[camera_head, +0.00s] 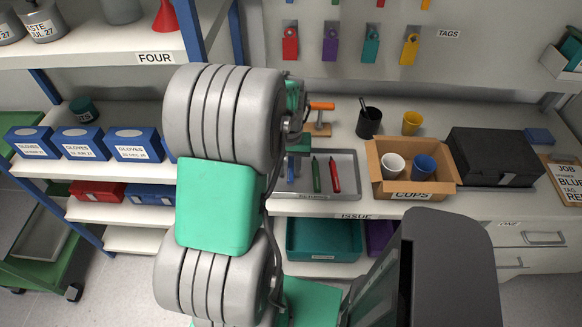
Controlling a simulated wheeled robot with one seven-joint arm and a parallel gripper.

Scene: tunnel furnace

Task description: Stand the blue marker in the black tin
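The blue marker (291,170) is in the grey metal tray (346,155) on the bench, at the tray's left end and partly hidden by my arm. A green marker (316,175) and a red marker (334,176) lie to its right in the same tray. The black tin (369,124) stands upright on the bench, behind and right of the tray, with a dark pen-like stick leaning out of it. My gripper (297,150) is over the tray's left end, close to the blue marker. My arm hides most of it, so its fingers and any contact cannot be made out.
A yellow cup (411,123) stands right of the tin. A cardboard box (443,187) labelled CUPS holds a white and a blue cup. A black case (493,158) is farther right. An orange-handled clamp (319,120) stands behind the tray. Shelves with blue glove boxes (84,143) are left.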

